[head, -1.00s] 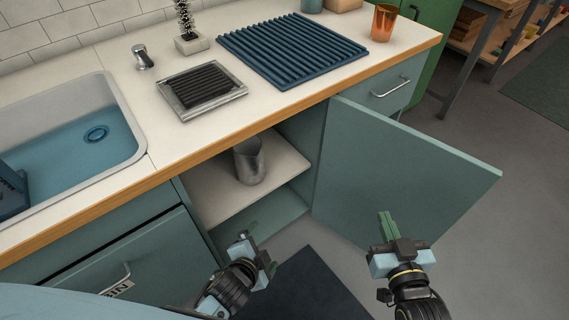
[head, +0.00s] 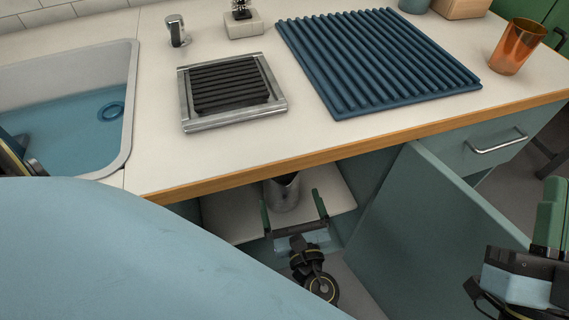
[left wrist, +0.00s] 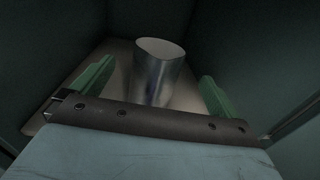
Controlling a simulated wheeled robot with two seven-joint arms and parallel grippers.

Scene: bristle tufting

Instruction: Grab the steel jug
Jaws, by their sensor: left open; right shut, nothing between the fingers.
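The steel jug (head: 284,190) stands upright on the shelf inside the open cabinet under the counter. It also shows in the left wrist view (left wrist: 157,75), ahead of and between the fingers. My left gripper (head: 294,209) is open at the cabinet opening, with its green fingers pointing in toward the jug. One finger appears on each side of the jug's line, and the jug is not gripped. The jug's lower part is partly hidden in the wrist view by the gripper body. My right gripper (head: 550,215) is shut and empty at the lower right, in front of the cabinet door.
The cabinet shelf (head: 232,213) is under the counter edge (head: 300,161). The open cabinet door (head: 425,225) stands right of my left gripper. On the counter are a blue ribbed mat (head: 375,60), a grated tray (head: 232,90) and a copper cup (head: 516,46). A sink (head: 65,100) is at left.

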